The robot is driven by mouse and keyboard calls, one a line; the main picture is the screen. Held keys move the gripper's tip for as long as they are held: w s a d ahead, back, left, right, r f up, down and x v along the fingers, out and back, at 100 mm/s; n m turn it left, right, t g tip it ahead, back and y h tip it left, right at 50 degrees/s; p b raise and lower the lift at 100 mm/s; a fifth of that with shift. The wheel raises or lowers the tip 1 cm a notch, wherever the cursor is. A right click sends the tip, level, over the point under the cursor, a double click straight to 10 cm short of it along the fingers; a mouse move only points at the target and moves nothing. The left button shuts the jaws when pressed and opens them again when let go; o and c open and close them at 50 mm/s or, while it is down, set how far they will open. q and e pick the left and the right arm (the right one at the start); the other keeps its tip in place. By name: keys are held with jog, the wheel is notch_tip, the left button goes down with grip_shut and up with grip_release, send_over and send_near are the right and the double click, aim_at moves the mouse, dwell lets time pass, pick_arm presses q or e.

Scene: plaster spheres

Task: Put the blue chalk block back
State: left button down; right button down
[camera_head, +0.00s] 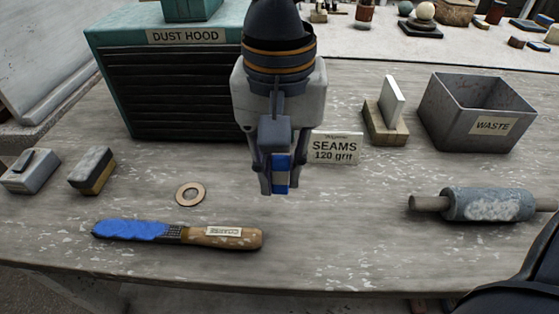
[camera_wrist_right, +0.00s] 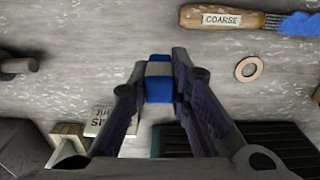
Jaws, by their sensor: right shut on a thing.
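The blue chalk block (camera_head: 281,174), blue with a pale band, is between the fingers of my right gripper (camera_head: 279,188). In the right wrist view the block (camera_wrist_right: 159,90) sits between the two fingertips (camera_wrist_right: 158,68), with bare bench beyond it. The gripper is shut on it and points down over the middle of the bench. I cannot tell whether the block touches the bench. The fingers hide part of its sides. My left gripper is not in view.
A "SEAMS 120 grit" card (camera_head: 335,148) stands just right of the gripper. The dust hood (camera_head: 160,85) is behind left. A blue-coated rasp (camera_head: 180,234) and a ring (camera_head: 190,194) lie front left. A waste bin (camera_head: 478,110) and roller (camera_head: 487,204) are right.

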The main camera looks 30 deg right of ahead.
jog(key=w+d+f, duration=0.1)
jog(key=f, duration=0.1)
jog(key=w+d+f, duration=0.1)
jog(key=f, duration=0.1)
jog(key=d+f, duration=0.1)
jog(key=shift+w+d+f, duration=0.25)
jog(key=shift+w+f, duration=0.15)
jog(key=shift+f, duration=1.5)
jog(key=shift+f, duration=0.1)
jog(key=c, duration=1.5)
grip_release()
notch_tip(320, 180, up, 12)
jog(key=shift+r, duration=0.15)
jog(key=shift+a, duration=0.1)
